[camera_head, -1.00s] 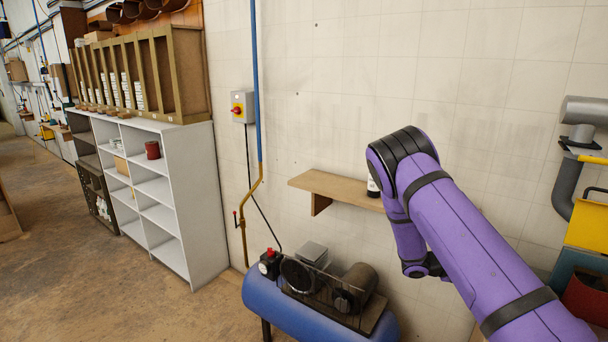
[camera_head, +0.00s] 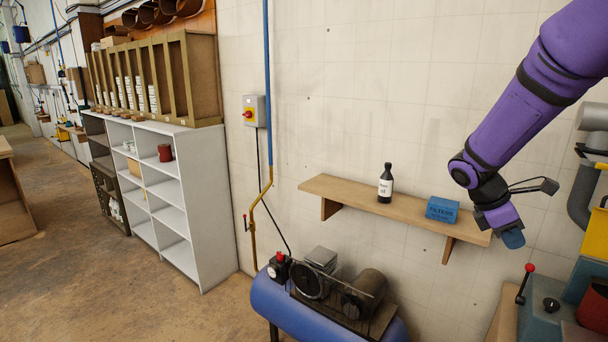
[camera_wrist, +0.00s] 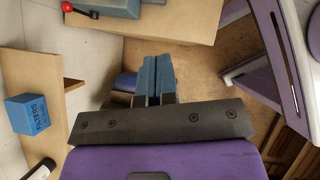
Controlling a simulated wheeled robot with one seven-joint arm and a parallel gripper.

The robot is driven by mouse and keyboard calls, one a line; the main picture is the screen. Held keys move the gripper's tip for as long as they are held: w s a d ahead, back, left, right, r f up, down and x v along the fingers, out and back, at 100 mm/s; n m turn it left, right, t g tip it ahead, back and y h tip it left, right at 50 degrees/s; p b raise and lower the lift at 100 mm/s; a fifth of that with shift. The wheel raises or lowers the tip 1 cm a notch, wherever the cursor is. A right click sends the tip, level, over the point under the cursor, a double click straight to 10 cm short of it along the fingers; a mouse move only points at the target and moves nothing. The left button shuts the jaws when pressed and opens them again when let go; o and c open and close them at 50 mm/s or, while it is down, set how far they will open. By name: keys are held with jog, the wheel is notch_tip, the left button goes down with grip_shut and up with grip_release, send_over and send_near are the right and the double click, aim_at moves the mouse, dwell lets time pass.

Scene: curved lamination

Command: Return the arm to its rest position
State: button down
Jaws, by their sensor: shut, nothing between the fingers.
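My purple arm reaches down from the upper right in the head view. My gripper (camera_head: 512,238) hangs at its end, just right of the wall shelf's right end and pointing down. In the wrist view my gripper (camera_wrist: 151,78) shows its two blue fingers side by side, shut with nothing between them. Nothing hangs from it.
A wooden wall shelf (camera_head: 345,193) holds a dark bottle (camera_head: 385,183) and a blue filters box (camera_head: 442,209), close left of my gripper. A blue compressor (camera_head: 300,310) stands below. A machine with a red-knobbed lever (camera_head: 529,268) is at lower right. A white shelf unit (camera_head: 215,200) stands left.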

jog(key=s+a+r+m+t+y, duration=0.2)
jog(key=s+a+r+m, duration=0.2)
jog(key=s, duration=0.3)
jog(key=s+a+r+m+t+y, duration=0.2)
jog(key=s+a+r+m+t, duration=0.1)
jog(key=s, duration=0.4)
jog(key=s+a+r+m+t+y, duration=0.2)
jog(key=s+a+r+m+t, duration=0.1)
jog(key=s+a+r+m, duration=0.2)
jog(key=shift+s+a+r+m+y, duration=0.4)
jog(key=shift+s+r+m, duration=0.5)
jog(key=shift+s, duration=0.7)
jog(key=shift+f, duration=0.1)
